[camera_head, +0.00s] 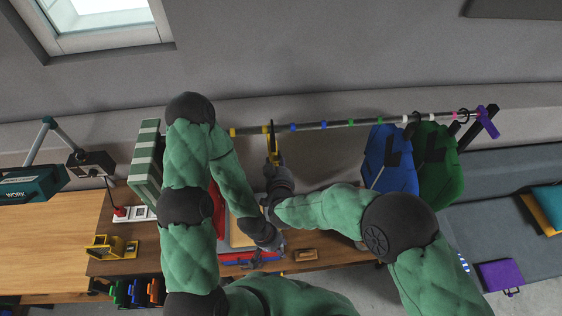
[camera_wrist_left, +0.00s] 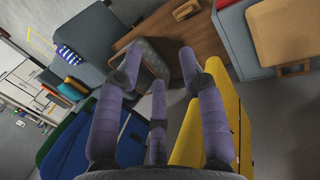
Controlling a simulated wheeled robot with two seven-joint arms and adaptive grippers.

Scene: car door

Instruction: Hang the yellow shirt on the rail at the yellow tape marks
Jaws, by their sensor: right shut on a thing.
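The rail (camera_head: 335,123) runs across the back and carries coloured tape, with yellow marks at its left part. The yellow shirt (camera_head: 274,155) shows as a narrow, edge-on strip just below the rail. It shows larger in the left wrist view (camera_wrist_left: 235,108), behind the fingers. My right gripper (camera_head: 275,165) is shut on it near its upper part. Whether its hook rests on the rail I cannot tell. My left gripper (camera_head: 277,247) is lower, over the table; its purple fingers (camera_wrist_left: 160,65) are spread and empty.
A blue shirt (camera_head: 389,165) and a green shirt (camera_head: 434,165) hang at the rail's right part. A striped box (camera_head: 144,163), power strip (camera_head: 135,213) and yellow holder (camera_head: 111,246) stand at the left. The rail between the yellow and blue shirts is clear.

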